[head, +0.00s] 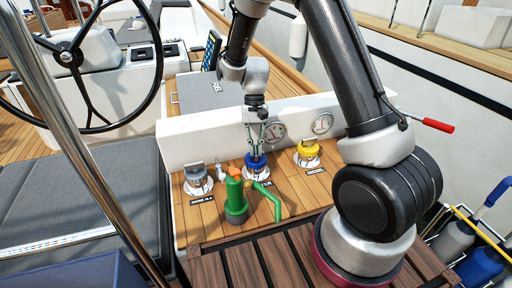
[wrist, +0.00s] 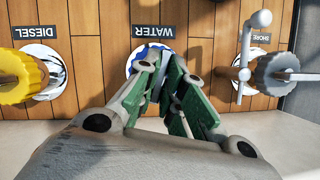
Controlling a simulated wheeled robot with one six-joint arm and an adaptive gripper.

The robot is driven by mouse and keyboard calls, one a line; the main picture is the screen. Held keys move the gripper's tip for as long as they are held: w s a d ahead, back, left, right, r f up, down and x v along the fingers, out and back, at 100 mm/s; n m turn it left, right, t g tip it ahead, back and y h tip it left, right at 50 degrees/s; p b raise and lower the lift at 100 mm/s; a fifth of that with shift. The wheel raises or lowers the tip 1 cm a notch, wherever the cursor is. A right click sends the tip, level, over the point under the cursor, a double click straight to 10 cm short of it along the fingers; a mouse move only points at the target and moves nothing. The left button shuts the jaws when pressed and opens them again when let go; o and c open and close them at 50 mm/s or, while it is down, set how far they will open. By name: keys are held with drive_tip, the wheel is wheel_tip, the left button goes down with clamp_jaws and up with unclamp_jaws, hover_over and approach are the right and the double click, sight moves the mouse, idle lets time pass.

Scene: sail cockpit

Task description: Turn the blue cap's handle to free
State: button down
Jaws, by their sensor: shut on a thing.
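The blue cap (head: 256,160) sits on a round plate marked WATER on the wooden deck panel, between a grey cap and a yellow cap. My gripper (head: 255,151) reaches down onto it from above and is shut on its handle. In the wrist view my gripper (wrist: 166,92) has its green-padded fingers close together over the cap. Only a blue edge of the blue cap (wrist: 150,52) shows there.
The yellow DIESEL cap (head: 307,150) stands to the right and the grey SHORE cap (head: 196,176) to the left. A green pump-like thing with a spout (head: 236,198) stands just in front of the blue cap. A white wall with gauges (head: 322,123) rises close behind.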

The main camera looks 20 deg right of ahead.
drive_tip(key=shift+n+h, duration=0.5)
drive_tip(key=shift+n, duration=1.1)
drive_tip(key=c, duration=1.5)
unclamp_jaws()
drive_tip(key=v, duration=1.2)
drive_tip(key=shift+w+a, duration=0.15)
drive_tip(key=shift+a, duration=0.05)
